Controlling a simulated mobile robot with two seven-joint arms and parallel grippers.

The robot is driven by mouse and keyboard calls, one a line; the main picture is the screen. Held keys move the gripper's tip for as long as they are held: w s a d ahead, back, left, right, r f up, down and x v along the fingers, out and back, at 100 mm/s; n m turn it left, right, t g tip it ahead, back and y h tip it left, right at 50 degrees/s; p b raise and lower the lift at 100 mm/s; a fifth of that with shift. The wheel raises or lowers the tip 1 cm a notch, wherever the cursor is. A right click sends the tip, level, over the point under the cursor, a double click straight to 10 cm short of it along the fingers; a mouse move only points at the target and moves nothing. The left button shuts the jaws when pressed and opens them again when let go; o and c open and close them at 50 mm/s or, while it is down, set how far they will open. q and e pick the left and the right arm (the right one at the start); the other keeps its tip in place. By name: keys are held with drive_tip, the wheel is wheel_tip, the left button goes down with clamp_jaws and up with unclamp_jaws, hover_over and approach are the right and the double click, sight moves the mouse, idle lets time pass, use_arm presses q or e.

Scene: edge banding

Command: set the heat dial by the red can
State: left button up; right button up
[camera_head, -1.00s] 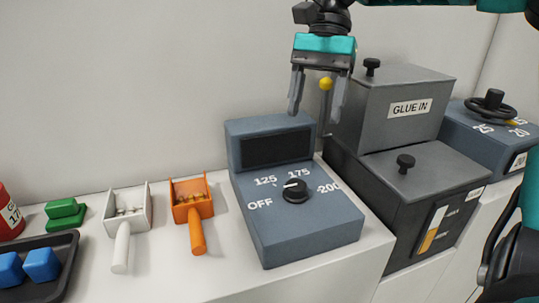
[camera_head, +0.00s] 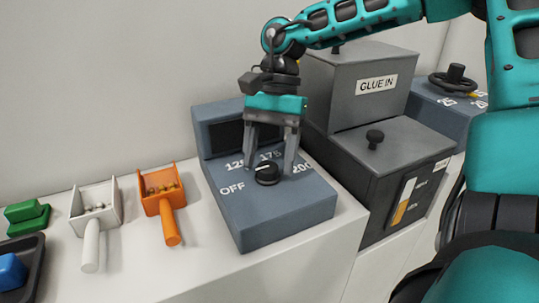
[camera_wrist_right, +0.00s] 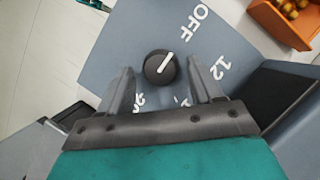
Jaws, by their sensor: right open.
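The heat dial (camera_head: 267,173) is a black round knob with a white pointer, on the sloped face of a blue-grey control box (camera_head: 290,210). The face is marked OFF, 125, 175 and 200. In the right wrist view the dial (camera_wrist_right: 161,67) has its pointer turned roughly toward OFF. My right gripper (camera_head: 269,169) is open above the box, its fingers pointing down on either side of the dial. The wrist view shows the dial between the fingertips (camera_wrist_right: 160,65); contact cannot be told. The red can is out of view now. My left gripper is not in view.
An orange scoop (camera_head: 171,225) and a white scoop (camera_head: 92,245) lie left of the box. Green blocks (camera_head: 27,215) and a dark tray (camera_head: 35,270) are farther left. The dark GLUE IN unit (camera_head: 355,85) stands close on the right.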

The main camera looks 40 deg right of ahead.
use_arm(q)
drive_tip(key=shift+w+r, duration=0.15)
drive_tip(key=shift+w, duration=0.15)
use_arm(e)
drive_tip(key=shift+f, duration=0.1)
drive_tip(key=shift+c, duration=0.4)
drive_tip(key=c, duration=1)
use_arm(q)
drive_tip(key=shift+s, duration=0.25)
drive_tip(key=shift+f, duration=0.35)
